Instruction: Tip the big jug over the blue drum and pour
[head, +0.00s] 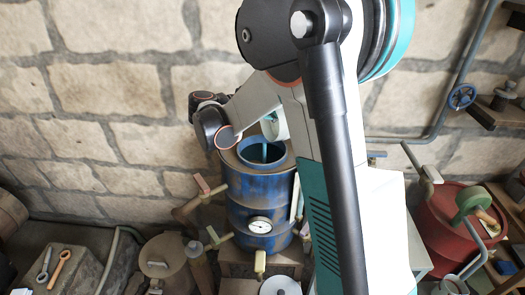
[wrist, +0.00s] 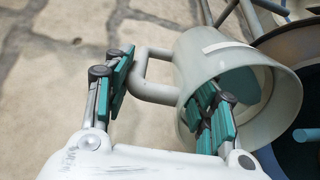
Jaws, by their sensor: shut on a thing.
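The big jug (wrist: 225,60) is pale grey-green with a loop handle (wrist: 150,95). In the wrist view it is tilted, its open mouth towards the lower right. My gripper (wrist: 165,98) is shut on it, one teal finger outside the handle, the other inside the mouth. Teal also shows inside the jug; I cannot tell whether it is liquid. In the head view the jug (head: 281,128) is partly hidden by my arm, just above and behind the neck of the blue drum (head: 240,190). A blue-teal bar shows in the neck; I cannot tell if it is liquid.
A gauge (head: 260,225) and several tap-like handles stick out from the drum. A lidded grey pot (head: 162,262) stands at the lower left. A stone wall (head: 110,100) rises close behind.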

